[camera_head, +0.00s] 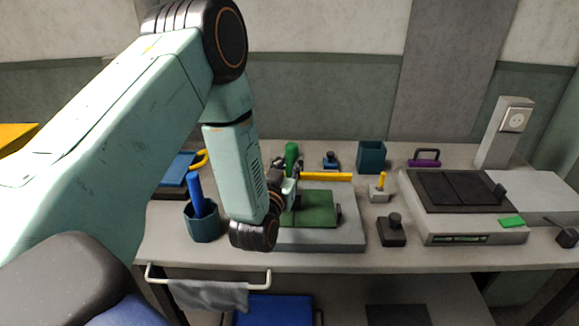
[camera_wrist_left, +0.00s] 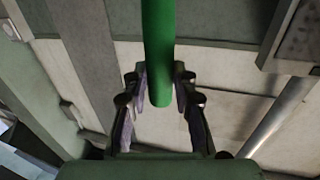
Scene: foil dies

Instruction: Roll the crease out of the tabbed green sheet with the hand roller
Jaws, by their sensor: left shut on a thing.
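The green sheet (camera_head: 312,215) lies on a grey slab (camera_head: 325,241) in the middle of the table. A small dark tab shows at its right edge. My left arm reaches in from the left, and my left gripper (camera_head: 292,184) is over the sheet's left back side, partly hidden by my wrist. It is shut on an upright green handle (camera_head: 291,153), which looks like the hand roller's. In the left wrist view the green handle (camera_wrist_left: 159,55) stands between the two fingers of the gripper (camera_wrist_left: 160,92). The roller's lower end is hidden. I cannot make out the crease clearly.
A yellow bar (camera_head: 327,176) lies along the slab's back. A blue-handled tool stands in a teal cup (camera_head: 202,222) at left. A teal bin (camera_head: 371,156) stands behind.

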